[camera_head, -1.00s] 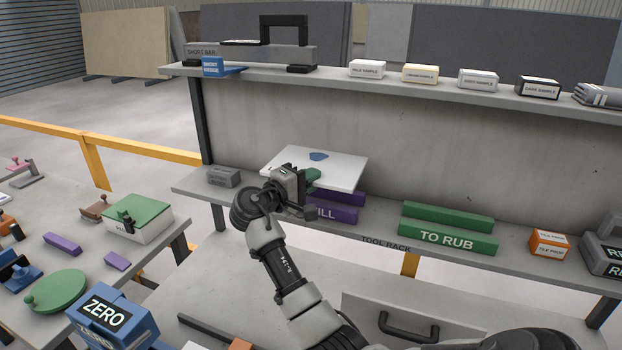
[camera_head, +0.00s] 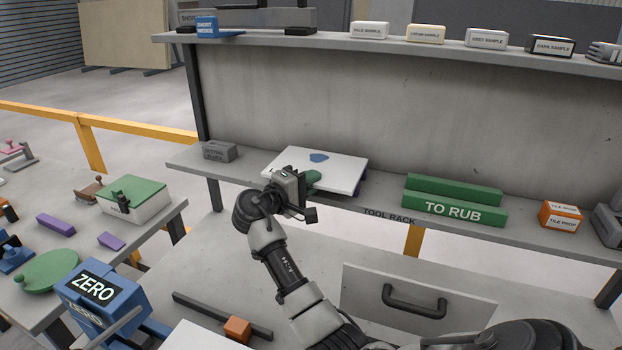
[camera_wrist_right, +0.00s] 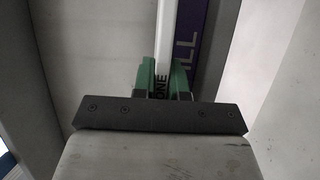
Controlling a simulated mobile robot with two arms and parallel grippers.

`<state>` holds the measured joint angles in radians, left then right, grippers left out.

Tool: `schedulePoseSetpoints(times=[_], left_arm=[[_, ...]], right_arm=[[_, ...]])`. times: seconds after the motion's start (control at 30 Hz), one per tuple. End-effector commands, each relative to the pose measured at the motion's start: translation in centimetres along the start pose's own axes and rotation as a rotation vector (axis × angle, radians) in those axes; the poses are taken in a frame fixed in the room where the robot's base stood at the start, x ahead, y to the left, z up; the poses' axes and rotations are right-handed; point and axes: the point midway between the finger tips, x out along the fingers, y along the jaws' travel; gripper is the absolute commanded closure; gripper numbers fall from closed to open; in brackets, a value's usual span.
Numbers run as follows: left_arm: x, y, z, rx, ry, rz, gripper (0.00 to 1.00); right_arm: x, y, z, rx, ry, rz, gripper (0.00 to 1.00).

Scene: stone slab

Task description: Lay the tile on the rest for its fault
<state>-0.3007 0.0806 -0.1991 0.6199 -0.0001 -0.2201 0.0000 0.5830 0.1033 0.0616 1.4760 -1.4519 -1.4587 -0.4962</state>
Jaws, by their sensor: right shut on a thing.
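The tile (camera_head: 343,168) is a pale flat slab with a blue patch (camera_head: 319,157) on its top face. My right gripper (camera_head: 303,187) is shut on its near left edge; green finger parts flank that edge in the right wrist view (camera_wrist_right: 163,80). The tile lies about level over the purple rest (camera_wrist_right: 212,50), which it almost hides in the head view. I cannot tell whether they touch. The green rest (camera_head: 453,208), lettered TO RUB, stands to the right on the tool rack (camera_head: 388,214). My left gripper is not in view.
A grey block (camera_head: 219,151) stands left of the tile and an orange-and-white box (camera_head: 561,215) at the right. Sample boxes line the upper shelf (camera_head: 330,40). A blue ZERO block (camera_head: 98,290) stands at lower left. The rack is clear between the tile and the green rest.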

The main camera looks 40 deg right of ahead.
Motion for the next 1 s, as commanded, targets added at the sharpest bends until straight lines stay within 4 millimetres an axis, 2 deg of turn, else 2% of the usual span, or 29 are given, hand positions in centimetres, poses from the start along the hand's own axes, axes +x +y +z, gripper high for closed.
schedulePoseSetpoints(times=[0.27,0.3,0.47,0.77,0.87,1.0], left_arm=[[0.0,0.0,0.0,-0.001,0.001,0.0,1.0],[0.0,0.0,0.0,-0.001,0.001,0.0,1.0],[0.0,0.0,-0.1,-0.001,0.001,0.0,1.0],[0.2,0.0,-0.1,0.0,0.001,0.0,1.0],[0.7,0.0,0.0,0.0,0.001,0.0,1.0],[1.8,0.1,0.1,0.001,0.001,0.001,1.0]], right_arm=[[0.0,0.1,0.0,0.003,0.0,0.003,1.0],[0.0,0.1,0.0,0.003,0.0,0.003,0.81],[0.0,0.1,0.0,0.002,0.0,0.002,0.58],[-0.2,-0.2,0.0,-0.002,0.001,-0.002,0.58],[-1.1,-0.4,-0.1,-0.001,0.002,-0.002,0.58],[-3.6,-0.5,-0.1,0.002,0.004,-0.003,0.58]])
